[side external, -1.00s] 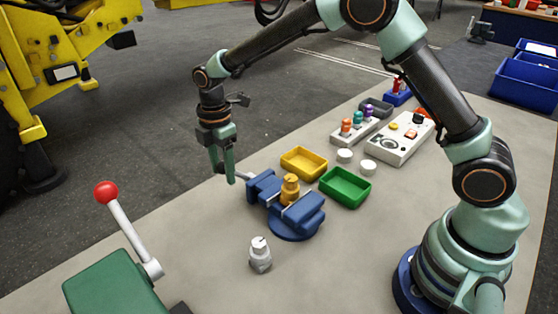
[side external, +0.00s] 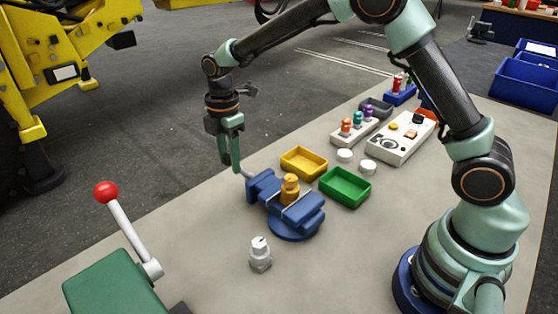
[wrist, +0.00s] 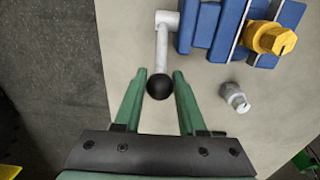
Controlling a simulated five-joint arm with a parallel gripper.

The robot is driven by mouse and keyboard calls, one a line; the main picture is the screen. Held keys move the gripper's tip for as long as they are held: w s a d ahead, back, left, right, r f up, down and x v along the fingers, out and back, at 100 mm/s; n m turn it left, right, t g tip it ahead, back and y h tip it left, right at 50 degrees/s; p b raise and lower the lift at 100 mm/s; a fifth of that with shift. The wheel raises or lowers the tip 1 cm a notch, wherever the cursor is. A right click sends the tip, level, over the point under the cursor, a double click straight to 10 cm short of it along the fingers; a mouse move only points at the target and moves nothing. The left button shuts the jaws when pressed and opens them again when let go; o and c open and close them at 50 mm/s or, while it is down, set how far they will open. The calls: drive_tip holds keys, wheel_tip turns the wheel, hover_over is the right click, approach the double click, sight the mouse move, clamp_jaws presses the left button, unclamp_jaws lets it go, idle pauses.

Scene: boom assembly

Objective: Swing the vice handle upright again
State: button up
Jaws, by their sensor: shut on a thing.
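The blue vice (side external: 292,222) stands on the grey table with a brass-coloured fitting (side external: 290,188) in its jaws. Its pale handle (side external: 246,173) sticks out from the vice's left end, slanting up to the left. In the wrist view the handle bar (wrist: 162,45) ends in a black ball knob (wrist: 160,88). My gripper (side external: 232,166) is at the handle's outer end. In the wrist view my gripper (wrist: 160,74) has one green finger on each side of the knob, shut on it.
A silver fitting (side external: 260,254) stands in front of the vice. Yellow (side external: 304,163) and green (side external: 345,187) trays sit behind it. A green block with a red-knobbed lever (side external: 125,230) is at front left. Table left of the vice is clear.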

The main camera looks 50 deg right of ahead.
drive_tip(key=shift+w+d+r, duration=0.1)
drive_tip(key=shift+r, duration=0.05)
drive_tip(key=shift+d+r, duration=0.2)
drive_tip(key=shift+d, duration=0.25)
drive_tip(key=shift+d+r, duration=0.2)
drive_tip(key=shift+d, duration=0.25)
drive_tip(key=o, duration=0.7)
drive_tip(key=shift+a+f, duration=0.1)
drive_tip(key=shift+a, duration=0.05)
drive_tip(key=shift+a+f, duration=0.15)
drive_tip(key=shift+a, duration=0.1)
